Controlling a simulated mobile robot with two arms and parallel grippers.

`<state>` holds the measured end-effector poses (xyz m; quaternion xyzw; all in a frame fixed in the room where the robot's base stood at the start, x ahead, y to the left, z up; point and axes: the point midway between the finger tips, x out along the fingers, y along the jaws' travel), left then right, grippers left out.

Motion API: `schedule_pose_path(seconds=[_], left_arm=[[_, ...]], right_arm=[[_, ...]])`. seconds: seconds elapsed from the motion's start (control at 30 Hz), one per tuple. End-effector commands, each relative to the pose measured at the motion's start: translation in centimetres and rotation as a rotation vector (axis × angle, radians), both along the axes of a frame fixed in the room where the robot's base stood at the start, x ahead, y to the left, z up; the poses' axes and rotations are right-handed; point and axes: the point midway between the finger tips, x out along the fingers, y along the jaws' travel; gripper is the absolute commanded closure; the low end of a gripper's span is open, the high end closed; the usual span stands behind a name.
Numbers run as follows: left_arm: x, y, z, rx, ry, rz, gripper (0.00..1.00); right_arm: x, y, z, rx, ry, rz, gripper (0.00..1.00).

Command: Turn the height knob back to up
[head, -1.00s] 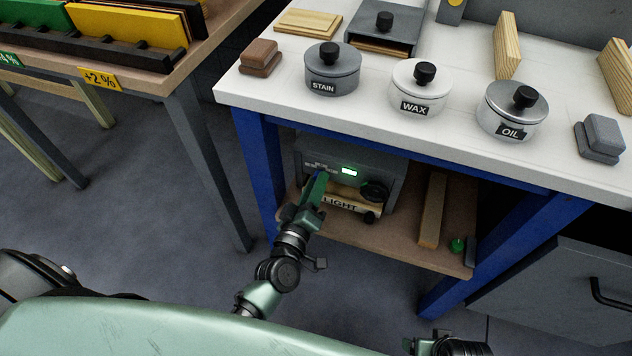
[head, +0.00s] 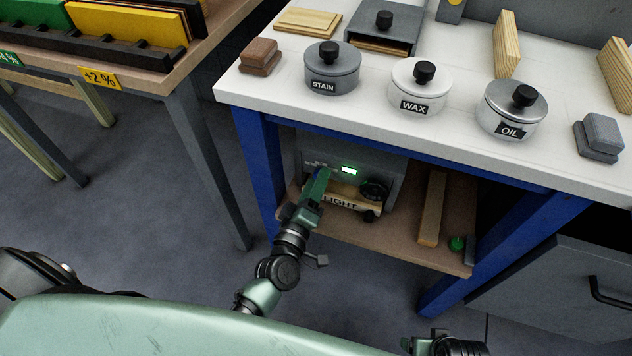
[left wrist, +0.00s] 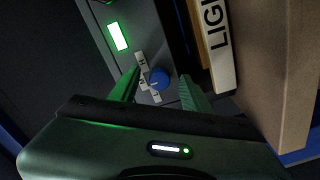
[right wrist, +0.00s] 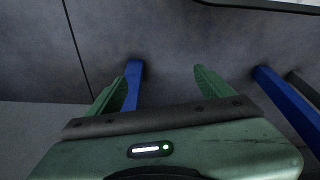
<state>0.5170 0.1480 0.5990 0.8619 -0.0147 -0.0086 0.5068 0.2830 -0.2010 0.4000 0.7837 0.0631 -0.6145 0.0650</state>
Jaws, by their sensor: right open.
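The small blue knob (left wrist: 160,78) sits on the grey unit's front panel in the left wrist view, with a white mark on it and small white letter labels beside it. My left gripper (left wrist: 161,75) is open, one finger on each side of the knob, with visible gaps. I cannot tell how deep the fingertips reach. In the head view my left gripper (head: 319,184) is at the left part of the grey unit (head: 392,166) and mostly hides the knob. A lit green display (head: 349,170) is beside it. My right gripper (right wrist: 164,80) is open and empty, away from the unit.
The unit stands on a brown shelf (head: 400,236) under the white-topped bench (head: 450,155) with blue legs. A board marked LIGHT (left wrist: 216,50) lies close to the knob. A dark round knob (head: 374,190) and a wooden strip (head: 432,209) are to the right.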

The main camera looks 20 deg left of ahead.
Motion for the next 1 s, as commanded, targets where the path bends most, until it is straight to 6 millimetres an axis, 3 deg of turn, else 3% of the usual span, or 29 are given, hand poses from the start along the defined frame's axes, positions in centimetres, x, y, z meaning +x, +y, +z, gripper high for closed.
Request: schedule_pose_path(seconds=[0.33,0.73,1.0], left_arm=[[-0.6,0.0,-0.1,0.001,0.002,0.000,0.53],[-6.7,0.2,-0.1,0.002,0.003,-0.001,0.53],[-7.8,0.2,0.0,0.000,-0.001,0.000,0.53]], right_arm=[[0.0,0.0,0.1,0.000,-0.001,-0.001,0.18],[-0.6,-0.2,-1.6,-0.002,0.012,0.000,0.18],[-0.4,-0.1,-1.9,-0.002,0.010,0.001,0.18]])
